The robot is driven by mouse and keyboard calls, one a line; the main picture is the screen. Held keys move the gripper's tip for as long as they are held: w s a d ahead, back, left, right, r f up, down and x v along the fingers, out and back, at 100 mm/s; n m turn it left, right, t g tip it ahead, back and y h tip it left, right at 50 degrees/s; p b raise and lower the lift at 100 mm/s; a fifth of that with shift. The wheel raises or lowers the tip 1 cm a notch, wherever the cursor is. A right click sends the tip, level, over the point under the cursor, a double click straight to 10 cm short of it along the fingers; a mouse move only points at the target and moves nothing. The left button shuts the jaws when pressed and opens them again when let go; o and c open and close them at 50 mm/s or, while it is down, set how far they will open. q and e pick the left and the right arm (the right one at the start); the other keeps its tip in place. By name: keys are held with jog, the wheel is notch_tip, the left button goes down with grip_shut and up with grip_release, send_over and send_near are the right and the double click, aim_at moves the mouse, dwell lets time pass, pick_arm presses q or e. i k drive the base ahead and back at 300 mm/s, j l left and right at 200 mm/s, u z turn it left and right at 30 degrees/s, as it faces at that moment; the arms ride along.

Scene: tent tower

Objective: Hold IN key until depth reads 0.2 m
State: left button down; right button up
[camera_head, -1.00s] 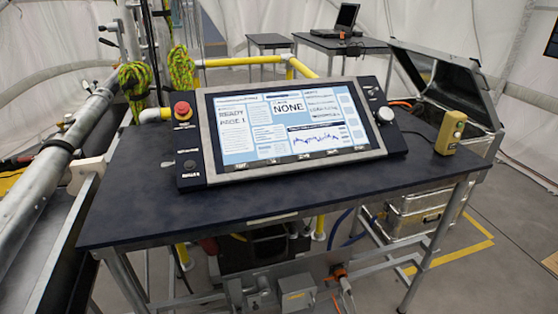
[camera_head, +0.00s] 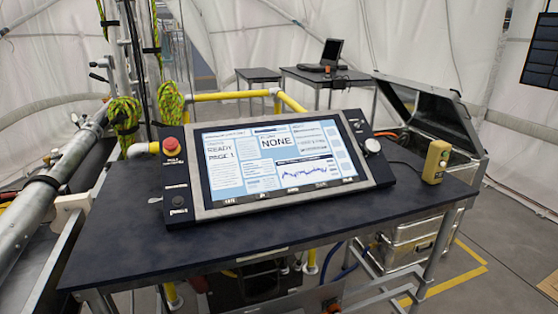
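A console with a large lit screen (camera_head: 285,160) stands tilted on the dark table (camera_head: 120,235). The screen reads "READY", "PAGE 1" and "NONE", with a line plot below; the smaller text is too small to read, and I cannot make out a depth value. A red stop button (camera_head: 171,146) is on the console's left side panel, above small dark controls. A round knob (camera_head: 372,146) is on its right side panel. A yellow hand pendant (camera_head: 436,161) with a dark button stands at the table's right. I cannot tell which control is the IN key. Neither gripper is in view.
An open metal case (camera_head: 440,115) stands behind the table's right end. A laptop (camera_head: 325,56) sits on a back table. Yellow pipes (camera_head: 230,95), green ropes (camera_head: 171,105) and a large metal tube (camera_head: 50,175) are at the left and back. The table's front strip is clear.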

aim_at(266, 194)
jog(key=i+l+u, duration=0.15)
jog(key=l, duration=0.3)
jog(key=i+l+u, duration=0.15)
jog(key=l, duration=0.3)
jog(key=i+l+u, duration=0.15)
jog(key=l, duration=0.35)
jog(key=i+l+u, duration=0.15)
jog(key=l, duration=0.35)
jog(key=k+j, duration=0.05)
